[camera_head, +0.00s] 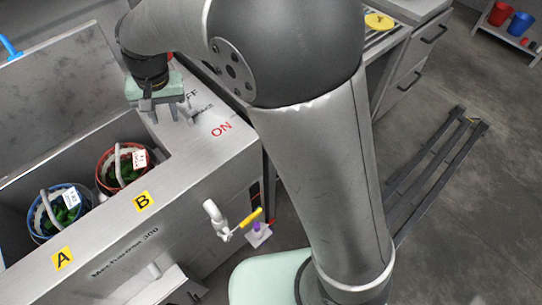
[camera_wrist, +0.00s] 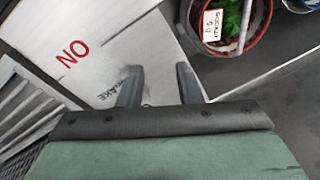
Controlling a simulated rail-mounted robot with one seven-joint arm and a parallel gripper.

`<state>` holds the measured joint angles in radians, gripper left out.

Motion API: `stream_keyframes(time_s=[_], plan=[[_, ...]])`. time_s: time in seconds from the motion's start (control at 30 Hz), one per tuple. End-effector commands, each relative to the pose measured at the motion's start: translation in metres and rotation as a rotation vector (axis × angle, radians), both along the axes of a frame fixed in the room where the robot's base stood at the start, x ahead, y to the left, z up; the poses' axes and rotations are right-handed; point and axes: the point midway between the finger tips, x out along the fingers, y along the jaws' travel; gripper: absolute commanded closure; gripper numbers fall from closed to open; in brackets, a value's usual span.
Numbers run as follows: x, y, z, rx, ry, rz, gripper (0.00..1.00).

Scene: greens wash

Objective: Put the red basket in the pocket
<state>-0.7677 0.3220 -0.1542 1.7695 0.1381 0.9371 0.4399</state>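The red basket (camera_head: 99,172) stands in the open tank of the steel machine, beside the yellow B label. It holds green leaves, has a pale arched handle and carries a white tag. In the wrist view the red basket (camera_wrist: 264,22) is at the top right, partly cut off, and its tag reads "ROCKET". My gripper (camera_head: 168,112) is above the machine's deck, right of the basket and apart from it. In the wrist view my gripper's fingers (camera_wrist: 158,86) are spread with nothing between them. I cannot tell which part of the machine is the pocket.
A blue basket (camera_head: 33,222) with greens stands left of the red one, near label A (camera_head: 62,259). The tank's steel front wall (camera_head: 100,232) borders both baskets. A valve with a yellow handle (camera_head: 250,217) sticks out of the machine's side. Red and blue containers stand on a far shelf.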

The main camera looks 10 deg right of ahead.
Motion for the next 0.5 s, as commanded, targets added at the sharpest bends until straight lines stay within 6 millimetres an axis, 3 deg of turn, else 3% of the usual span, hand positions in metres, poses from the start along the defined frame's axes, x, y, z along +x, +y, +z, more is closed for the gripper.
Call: stream_keyframes(time_s=[0.03, 0.13, 0.2, 0.33, 0.4, 0.5], plan=[[-0.003, -0.057, 0.009, -0.005, 0.005, -0.037, 0.68], [-0.032, -0.154, 0.014, -0.029, 0.015, -0.065, 0.68], [-0.065, -0.211, 0.011, -0.049, 0.025, -0.083, 0.68], [-0.127, -0.278, -0.002, -0.085, 0.041, -0.1, 0.68], [-0.153, -0.298, -0.009, -0.099, 0.051, -0.107, 0.68], [-0.176, -0.313, -0.017, -0.113, 0.059, -0.109, 0.68]])
